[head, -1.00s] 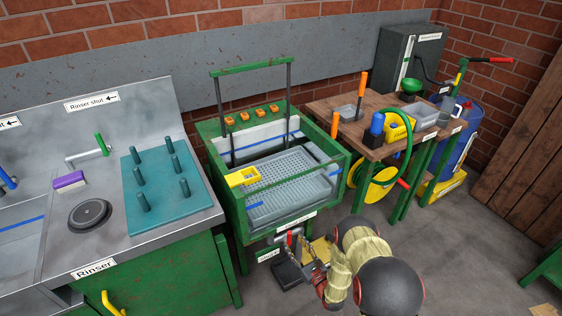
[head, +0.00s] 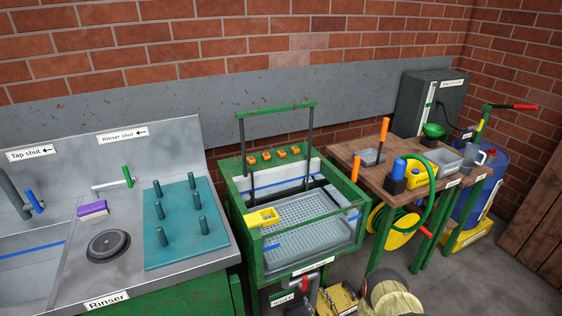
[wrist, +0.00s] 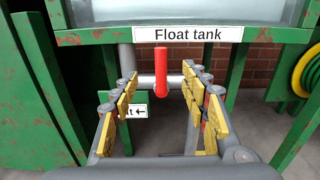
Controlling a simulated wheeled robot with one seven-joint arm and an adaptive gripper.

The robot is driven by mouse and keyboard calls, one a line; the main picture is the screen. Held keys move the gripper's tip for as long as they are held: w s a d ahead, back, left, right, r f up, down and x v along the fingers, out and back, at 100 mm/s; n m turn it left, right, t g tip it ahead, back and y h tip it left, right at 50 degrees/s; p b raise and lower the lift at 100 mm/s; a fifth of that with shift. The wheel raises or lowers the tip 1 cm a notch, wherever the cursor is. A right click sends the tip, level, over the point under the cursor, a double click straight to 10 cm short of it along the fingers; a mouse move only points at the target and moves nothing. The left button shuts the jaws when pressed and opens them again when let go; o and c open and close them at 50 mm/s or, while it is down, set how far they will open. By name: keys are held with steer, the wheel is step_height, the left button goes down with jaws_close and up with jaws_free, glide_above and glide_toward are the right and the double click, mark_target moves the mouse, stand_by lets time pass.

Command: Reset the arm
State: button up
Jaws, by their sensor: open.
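My gripper (wrist: 159,76) is open and empty in the wrist view, its yellow-padded fingers spread wide. Below the float tank, a red valve handle (wrist: 161,72) hangs down on a grey pipe. In that view it appears between the fingertips, with gaps at both sides; I cannot tell the depth. In the head view my gripper (head: 336,300) is at the bottom edge, partly cut off, just right of the red handle (head: 305,298). The green-framed float tank (head: 262,262) stands above, with a perforated grey tray inside.
The rinser counter (head: 62,290) with a teal peg mat (head: 182,232) is at the left. A wooden table (head: 375,178) with a green hose stands at the right, and a blue drum (head: 490,175) beyond it. Green tank legs (wrist: 110,70) flank the gripper. A shut-arrow label (wrist: 134,111) shows behind the left finger.

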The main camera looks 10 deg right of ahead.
steer(key=s+a+f+n+g+y, duration=0.35)
steer(key=s+a+g+y, duration=0.25)
steer(key=s+a, duration=0.4)
steer(key=s+a+r+n+g+y, duration=0.1)
steer(key=s+a+r+n+g, duration=0.3)
steer(key=r, duration=0.3)
steer(key=s+a+r+n+g+y, duration=0.2)
steer(key=s+a+r+n+g, duration=0.15)
steer(key=r+n+g, duration=0.25)
steer(key=s+d+r+n+g+h+p, duration=0.1)
steer(key=s+d+r+n+h, duration=0.35)
steer(key=r, duration=0.35)
steer(key=s+d+r+n+g+h, duration=0.1)
steer(key=s+d+r+n+h, duration=0.4)
steer(key=r, duration=0.4)
steer(key=s+d+r+n+g+h+p, duration=0.1)
steer(key=s+d+r+n+h, duration=0.2)
steer(key=d+r+n, duration=0.4)
step_height(320, 180, up, 20)
steer(key=s+n+t+h, duration=0.2)
steer(key=t, duration=0.5)
steer(key=shift+s+a+p, duration=0.35)
steer(key=shift+s+p, duration=0.05)
